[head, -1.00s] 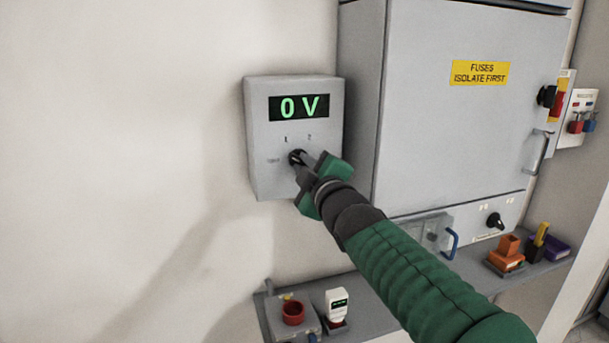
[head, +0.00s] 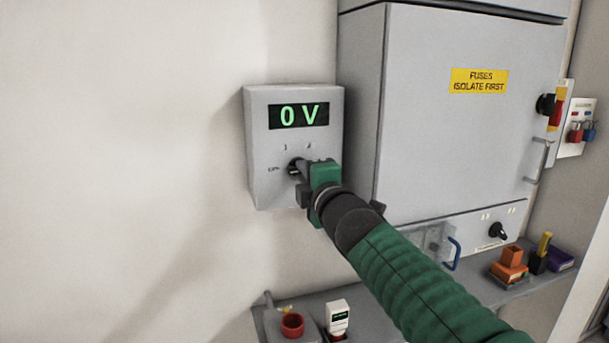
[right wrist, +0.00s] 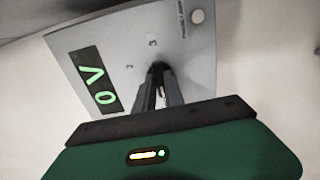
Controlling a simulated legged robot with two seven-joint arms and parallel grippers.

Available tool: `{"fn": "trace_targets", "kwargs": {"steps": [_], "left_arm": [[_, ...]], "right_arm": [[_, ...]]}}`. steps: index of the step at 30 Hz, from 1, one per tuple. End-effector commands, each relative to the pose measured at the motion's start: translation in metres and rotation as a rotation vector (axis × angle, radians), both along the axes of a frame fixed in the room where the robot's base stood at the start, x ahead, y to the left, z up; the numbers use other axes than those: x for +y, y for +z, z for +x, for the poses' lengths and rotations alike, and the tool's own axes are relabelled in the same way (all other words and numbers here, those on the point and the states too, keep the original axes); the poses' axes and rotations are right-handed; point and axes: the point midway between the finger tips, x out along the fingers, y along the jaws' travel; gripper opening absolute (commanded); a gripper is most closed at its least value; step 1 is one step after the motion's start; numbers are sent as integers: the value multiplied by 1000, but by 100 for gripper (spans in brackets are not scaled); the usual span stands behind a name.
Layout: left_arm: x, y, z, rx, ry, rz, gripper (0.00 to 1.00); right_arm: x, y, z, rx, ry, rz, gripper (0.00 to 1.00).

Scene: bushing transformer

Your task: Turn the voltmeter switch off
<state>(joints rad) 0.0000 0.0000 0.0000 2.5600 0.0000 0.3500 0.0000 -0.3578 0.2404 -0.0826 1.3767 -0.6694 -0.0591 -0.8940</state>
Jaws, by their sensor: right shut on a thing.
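The voltmeter (head: 262,187) is a pale grey box on the wall, and its display (head: 299,113) reads 0 V in green. Its small black switch (head: 292,166) is low on the front face, with an OFF mark to its left and two small marks above. My right gripper (head: 300,168) is shut on the switch. In the right wrist view, the fingers (right wrist: 158,90) close around the switch (right wrist: 158,67) and the display (right wrist: 95,82) appears turned. The fingers hide most of the switch, so I cannot tell where it points. My left gripper is not in view.
A large grey fuse cabinet (head: 450,140) with a yellow label (head: 479,81) stands close on the right. The wall left of the voltmeter is bare.

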Motion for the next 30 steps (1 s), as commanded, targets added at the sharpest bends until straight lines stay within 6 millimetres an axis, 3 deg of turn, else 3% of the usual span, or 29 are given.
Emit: {"fn": "trace_targets", "kwargs": {"steps": [1, 10, 11, 16, 26, 30], "left_arm": [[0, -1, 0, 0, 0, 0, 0], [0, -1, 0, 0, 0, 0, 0], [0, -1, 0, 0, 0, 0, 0], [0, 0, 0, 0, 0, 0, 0], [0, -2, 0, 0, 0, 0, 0], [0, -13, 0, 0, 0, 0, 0]], "right_arm": [[-1, -7, 2, 11, -4, -9, 0], [-1, -7, 2, 9, -4, -10, 0], [-1, -7, 2, 9, -4, -10, 15], [-1, -5, 1, 6, -3, -7, 35], [-1, -1, -4, 0, -1, -4, 35], [-8, -3, -25, -2, -1, -3, 35]]}}
